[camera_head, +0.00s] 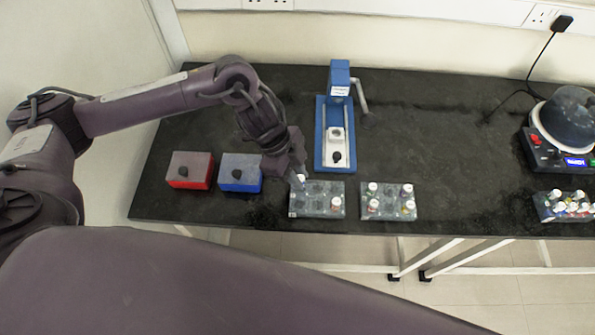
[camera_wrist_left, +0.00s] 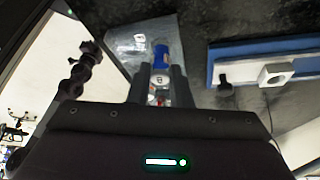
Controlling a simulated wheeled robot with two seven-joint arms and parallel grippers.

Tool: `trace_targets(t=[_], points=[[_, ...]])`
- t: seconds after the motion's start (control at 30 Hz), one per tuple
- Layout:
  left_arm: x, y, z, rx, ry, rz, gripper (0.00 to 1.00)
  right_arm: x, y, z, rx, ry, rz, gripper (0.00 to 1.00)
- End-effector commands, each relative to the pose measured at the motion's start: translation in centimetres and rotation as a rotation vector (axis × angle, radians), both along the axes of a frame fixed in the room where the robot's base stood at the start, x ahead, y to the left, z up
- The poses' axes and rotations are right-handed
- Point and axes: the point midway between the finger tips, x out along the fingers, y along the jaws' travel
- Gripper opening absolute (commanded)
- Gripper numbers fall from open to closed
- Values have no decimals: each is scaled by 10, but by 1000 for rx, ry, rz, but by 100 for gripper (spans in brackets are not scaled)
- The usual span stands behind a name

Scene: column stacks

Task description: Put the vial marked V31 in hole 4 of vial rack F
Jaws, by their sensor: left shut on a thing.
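My left gripper (camera_head: 299,178) is at the left part of a grey vial rack (camera_head: 318,212). It is shut on a vial whose white top (camera_head: 301,178) shows at the fingertips. In the left wrist view a vial with a blue part (camera_wrist_left: 160,56) lies between the fingers of the gripper (camera_wrist_left: 161,76). The fingers hide part of it, and I cannot tell whether it is in a hole or above one. A second grey rack (camera_head: 387,214) with several vials stands to the right. Vial marks and rack letters are too small to read. My right gripper is not in view.
A red box (camera_head: 190,182) and a blue box (camera_head: 240,185) sit left of the racks. A blue device (camera_head: 339,78) with a lever stands behind them. A round machine (camera_head: 566,125) and another filled rack (camera_head: 562,218) are at the right. The dark bench between is clear.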

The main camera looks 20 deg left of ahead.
Motion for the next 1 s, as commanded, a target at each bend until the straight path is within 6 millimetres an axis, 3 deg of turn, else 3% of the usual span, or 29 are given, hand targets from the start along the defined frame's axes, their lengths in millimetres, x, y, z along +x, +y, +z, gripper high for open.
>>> trace_targets(t=[1.0], points=[[0,0,-1,0,0,-1,0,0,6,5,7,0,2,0]])
